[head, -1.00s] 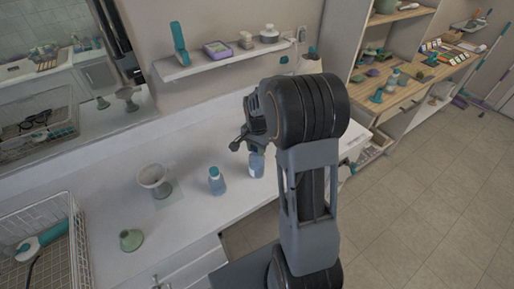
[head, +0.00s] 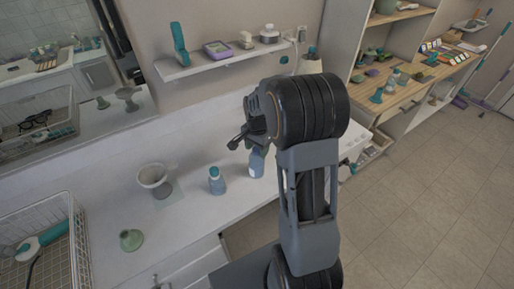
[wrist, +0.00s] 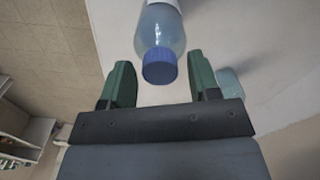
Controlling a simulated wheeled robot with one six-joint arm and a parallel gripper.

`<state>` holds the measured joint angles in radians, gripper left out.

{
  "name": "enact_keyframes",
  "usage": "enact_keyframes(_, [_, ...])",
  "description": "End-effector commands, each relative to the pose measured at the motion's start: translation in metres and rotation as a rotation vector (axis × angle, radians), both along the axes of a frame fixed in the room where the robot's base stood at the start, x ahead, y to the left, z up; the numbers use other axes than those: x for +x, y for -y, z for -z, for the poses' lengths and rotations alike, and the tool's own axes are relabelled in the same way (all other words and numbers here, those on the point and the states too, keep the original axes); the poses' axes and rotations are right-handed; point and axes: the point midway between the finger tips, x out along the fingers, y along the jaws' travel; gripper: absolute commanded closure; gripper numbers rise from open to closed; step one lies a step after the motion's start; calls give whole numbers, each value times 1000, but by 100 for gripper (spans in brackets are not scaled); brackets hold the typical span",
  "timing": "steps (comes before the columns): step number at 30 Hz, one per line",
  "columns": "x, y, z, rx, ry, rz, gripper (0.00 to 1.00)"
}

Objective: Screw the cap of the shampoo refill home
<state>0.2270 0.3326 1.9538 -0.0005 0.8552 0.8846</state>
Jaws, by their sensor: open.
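A clear bluish bottle (head: 256,164) stands on the white counter, partly hidden behind my gripper in the head view. In the wrist view, this bottle (wrist: 161,30) has a blue cap (wrist: 160,66) on its neck; I cannot tell how tight the cap is. My gripper (wrist: 162,80) is open, with one green finger on each side of the cap and clear gaps between. In the head view my gripper (head: 246,137) is above the counter at the bottle. A second bluish bottle with a teal cap (head: 216,181) stands to the left.
A wire basket (head: 72,245) is at the left edge. A wall shelf (head: 222,60) hangs behind my arm.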

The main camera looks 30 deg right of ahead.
Motion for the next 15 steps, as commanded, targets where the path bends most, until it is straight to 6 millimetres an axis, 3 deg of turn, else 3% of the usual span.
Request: enact_keyframes(15, [0,0,-30,0,1,0,44])
